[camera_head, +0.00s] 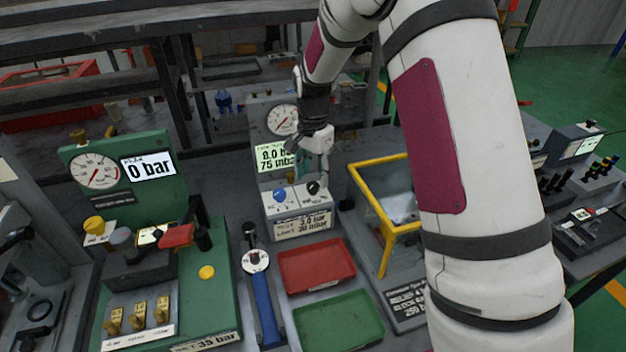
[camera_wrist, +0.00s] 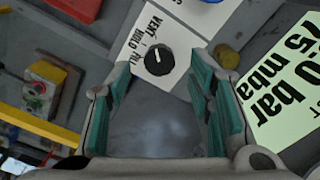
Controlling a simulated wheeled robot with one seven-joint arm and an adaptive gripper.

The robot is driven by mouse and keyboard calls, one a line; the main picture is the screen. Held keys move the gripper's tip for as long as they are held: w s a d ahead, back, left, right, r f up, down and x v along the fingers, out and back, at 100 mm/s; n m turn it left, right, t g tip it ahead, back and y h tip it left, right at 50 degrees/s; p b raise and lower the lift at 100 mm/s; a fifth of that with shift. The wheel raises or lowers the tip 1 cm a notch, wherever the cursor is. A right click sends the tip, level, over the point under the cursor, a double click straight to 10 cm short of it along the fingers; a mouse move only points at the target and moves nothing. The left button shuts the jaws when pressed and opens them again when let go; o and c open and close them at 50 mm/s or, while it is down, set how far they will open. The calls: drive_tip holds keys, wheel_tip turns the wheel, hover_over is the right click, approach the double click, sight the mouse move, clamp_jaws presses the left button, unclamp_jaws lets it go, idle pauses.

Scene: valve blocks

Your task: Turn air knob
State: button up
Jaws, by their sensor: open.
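A black knob (camera_wrist: 159,59) with a white pointer line sits on a white panel beside the words vent, hold and fill. In the head view the black knob (camera_head: 313,187) is on the right of the small test station's front panel, with a blue knob (camera_head: 280,195) to its left. My gripper (camera_head: 322,165) hangs above the black knob, pointing down. In the wrist view my gripper (camera_wrist: 158,88) is open, with green-padded fingers and nothing between them. The knob shows just beyond the fingertips, between their lines; the gap to it is hard to tell.
The station's display (camera_head: 276,157) reads 0.0 bar and 75 mbar, under a dial gauge (camera_head: 282,120). A yellow frame (camera_head: 385,250) stands close to the right. Red (camera_head: 317,288) and green (camera_head: 338,345) trays lie in front. A green station (camera_head: 190,300) is at left.

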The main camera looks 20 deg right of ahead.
sight(313, 189)
drive_tip(key=shift+f, duration=1.3)
drive_tip(key=shift+c, duration=0.6)
clamp_jaws()
